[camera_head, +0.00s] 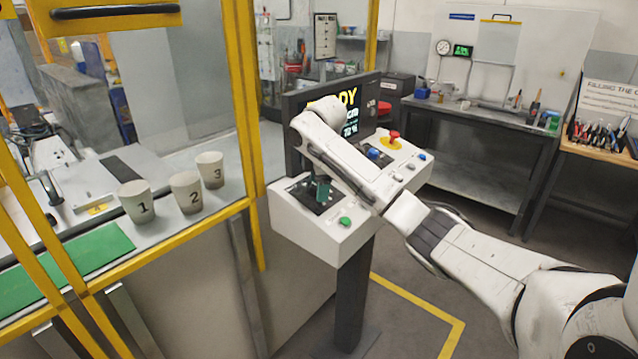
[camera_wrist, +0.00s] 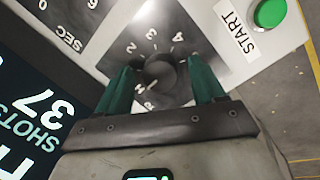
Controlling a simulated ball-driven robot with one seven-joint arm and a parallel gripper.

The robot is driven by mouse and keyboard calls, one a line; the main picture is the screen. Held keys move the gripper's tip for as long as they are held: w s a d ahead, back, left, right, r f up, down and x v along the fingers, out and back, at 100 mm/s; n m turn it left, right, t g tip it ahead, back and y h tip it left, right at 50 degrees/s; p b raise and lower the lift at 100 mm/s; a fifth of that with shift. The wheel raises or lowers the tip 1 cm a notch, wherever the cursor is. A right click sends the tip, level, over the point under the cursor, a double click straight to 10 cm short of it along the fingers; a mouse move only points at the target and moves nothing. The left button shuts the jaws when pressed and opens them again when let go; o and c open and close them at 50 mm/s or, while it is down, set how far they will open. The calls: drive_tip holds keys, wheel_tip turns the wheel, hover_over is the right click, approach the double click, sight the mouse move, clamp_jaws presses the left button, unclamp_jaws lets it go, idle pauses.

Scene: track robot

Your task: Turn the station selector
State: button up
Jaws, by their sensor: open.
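The station selector (camera_wrist: 160,76) is a dark round knob on a grey dial plate with white marks H, 1, 2, 3 and 4 in the wrist view. The plate sits on the white control console (camera_head: 303,226). My gripper (camera_wrist: 163,84) has green fingers, one on each side of the knob, with gaps between them and it. The fingers are open. In the head view my gripper (camera_head: 318,190) reaches down over the dial plate, and my arm hides the knob there. I cannot tell exactly which mark the knob points at.
A green START button (camera_wrist: 270,13) is beside the dial; another dial marked SEC (camera_wrist: 68,43) and a screen (camera_wrist: 35,110) are to its left. A red emergency button (camera_head: 393,136) stands on the console's right part. Numbered cups (camera_head: 185,192) stand behind the yellow frame (camera_head: 243,100).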

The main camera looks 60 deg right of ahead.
drive_tip(key=c, duration=1)
drive_tip(key=shift+c, duration=0.2)
drive_tip(key=shift+r+m+p, duration=0.15)
drive_tip(key=shift+m+p, duration=0.15)
drive_tip(key=shift+p, duration=0.15)
drive_tip(key=m+p, duration=0.2)
drive_tip(key=p, duration=0.1)
drive_tip(key=shift+a+m, duration=0.1)
drive_tip(key=shift+m, duration=0.2)
drive_tip(key=shift+m+g+y+p, duration=0.4)
drive_tip(key=shift+m+p, duration=1.3)
drive_tip(key=shift+m, duration=0.5)
drive_tip(key=o, duration=1)
